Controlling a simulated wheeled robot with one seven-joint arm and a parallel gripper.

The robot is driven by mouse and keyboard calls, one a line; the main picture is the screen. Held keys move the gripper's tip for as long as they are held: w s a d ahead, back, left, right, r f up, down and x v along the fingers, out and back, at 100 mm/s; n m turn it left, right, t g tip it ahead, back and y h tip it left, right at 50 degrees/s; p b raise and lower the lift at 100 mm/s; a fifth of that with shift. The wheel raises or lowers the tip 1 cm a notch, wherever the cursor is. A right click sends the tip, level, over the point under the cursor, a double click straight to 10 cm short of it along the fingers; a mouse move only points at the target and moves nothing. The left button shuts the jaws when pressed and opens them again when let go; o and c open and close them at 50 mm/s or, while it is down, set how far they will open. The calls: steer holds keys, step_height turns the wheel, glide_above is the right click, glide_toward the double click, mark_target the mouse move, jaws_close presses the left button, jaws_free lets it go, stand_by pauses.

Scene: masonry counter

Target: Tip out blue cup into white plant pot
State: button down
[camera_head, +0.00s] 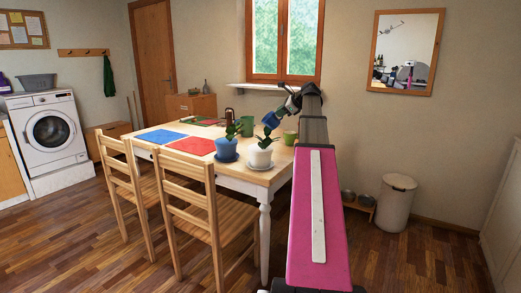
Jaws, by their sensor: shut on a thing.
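The blue cup (271,119) is up in the air over the right part of the table, tilted to the lower left. My gripper (280,112) is shut on it. The white plant pot (259,157) stands on a saucer near the table's front right corner, with a green plant in it. The cup is just above this plant, slightly to the right of the pot's middle. The inside of the cup is not visible, and I cannot tell whether anything comes out of it.
A blue plant pot (226,151) stands just left of the white one. A green mug (247,127) and a small green cup (290,138) stand behind. Flat red (192,146) and blue (161,136) mats lie left. Wooden chairs (195,215) stand along the table's (232,180) front.

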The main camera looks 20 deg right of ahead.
steer(key=shift+w+a+h, duration=0.1)
steer(key=shift+a+h, duration=0.2)
steer(key=shift+a, duration=0.05)
steer(key=shift+w+a+r+n+g+h, duration=0.1)
steer(key=shift+a+r+n+g+h, duration=0.35)
steer(key=shift+r+h, duration=0.2)
stand_by(0.8)
steer(key=shift+w+a+f+g+h+p, duration=0.15)
steer(key=shift+a+f+g+h+p, duration=0.15)
steer(key=shift+a+h+p, duration=0.35)
stand_by(1.9)
steer(key=shift+w+a+r+n+g+h+p, duration=0.2)
steer(key=shift+a+r+n+h+p, duration=0.1)
steer(key=shift+a+h, duration=0.3)
steer(key=shift+w+a+r+n+g+h+p, duration=0.15)
steer(key=shift+a+r+n+h, duration=0.25)
steer(key=shift+h, duration=0.3)
stand_by(2.4)
